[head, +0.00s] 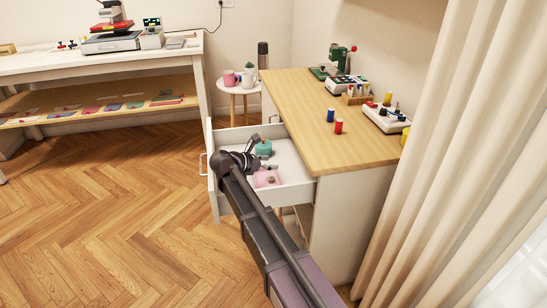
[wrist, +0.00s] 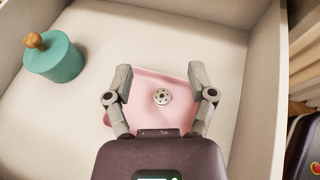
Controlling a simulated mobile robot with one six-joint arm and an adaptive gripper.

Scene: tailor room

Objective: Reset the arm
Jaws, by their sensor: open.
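My gripper (wrist: 161,85) is open in the wrist view, its two fingers spread over a pink tray (wrist: 178,109) that lies on the floor of an open white drawer. A small round silver piece with holes (wrist: 162,97) rests on the tray between the fingers, and I see nothing gripped. In the head view my arm reaches into the drawer (head: 292,168), and the pink tray (head: 266,180) shows beside my wrist. The fingertips in the head view are hard to make out.
A teal jar with a wooden knob (wrist: 55,57) stands in the drawer at left. The drawer walls surround the gripper. Above is the wooden desk top (head: 320,105) with red and blue spools (head: 338,127). A curtain (head: 440,130) hangs at right; the floor (head: 110,210) at left is clear.

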